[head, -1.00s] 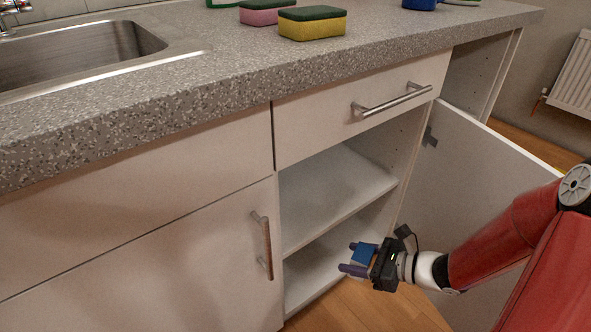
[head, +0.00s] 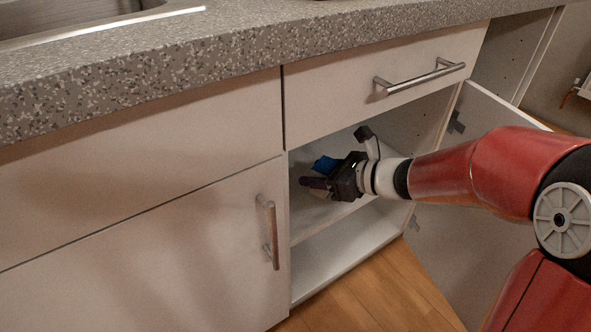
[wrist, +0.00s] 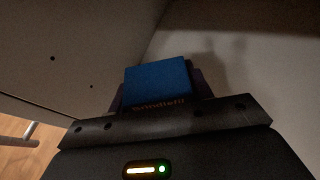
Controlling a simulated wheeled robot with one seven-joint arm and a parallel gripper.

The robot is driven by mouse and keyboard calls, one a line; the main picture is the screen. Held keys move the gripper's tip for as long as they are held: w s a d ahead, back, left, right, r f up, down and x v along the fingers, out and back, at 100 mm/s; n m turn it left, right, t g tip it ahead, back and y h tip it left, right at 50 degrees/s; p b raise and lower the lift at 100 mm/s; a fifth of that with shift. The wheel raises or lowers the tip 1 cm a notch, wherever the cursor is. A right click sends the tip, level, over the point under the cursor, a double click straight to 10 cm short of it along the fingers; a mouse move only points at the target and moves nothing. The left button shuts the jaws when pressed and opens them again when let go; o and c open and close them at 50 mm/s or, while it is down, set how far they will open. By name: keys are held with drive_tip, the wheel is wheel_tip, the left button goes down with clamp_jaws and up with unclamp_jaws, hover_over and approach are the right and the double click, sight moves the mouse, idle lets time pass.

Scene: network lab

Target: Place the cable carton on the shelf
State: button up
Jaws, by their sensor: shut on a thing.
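The cable carton is a small blue box (head: 326,165), held at my gripper (head: 313,182) inside the open cupboard. In the wrist view the blue carton (wrist: 158,82) sits between the fingers, with orange lettering along its near edge. My gripper is shut on it. The cupboard's middle shelf (head: 310,222) is white, and the gripper and carton show just above it in the head view. Whether the carton touches the shelf cannot be told. The far part of the shelf is partly hidden by my gripper.
The cupboard door (head: 470,240) stands open on the right, behind my arm. A closed drawer (head: 350,95) lies above the opening and a closed door (head: 150,255) to its left. The cupboard's bottom board (head: 345,255) is bare where visible.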

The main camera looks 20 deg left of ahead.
drive_tip(key=w+a, duration=0.2)
drive_tip(key=w+a+f, duration=0.1)
drive_tip(key=w+a, duration=0.3)
drive_tip(key=a, duration=0.1)
drive_tip(key=shift+f, duration=0.35)
wheel_tip(320, 180, down, 5)
drive_tip(key=shift+b, duration=0.35)
drive_tip(key=shift+w+a+f, duration=0.1)
drive_tip(key=shift+a+f, duration=0.05)
drive_tip(key=o, duration=1.1)
drive_tip(key=shift+o, duration=0.2)
drive_tip(key=v, duration=1.2)
drive_tip(key=shift+p, duration=0.4)
drive_tip(key=shift+w, duration=0.1)
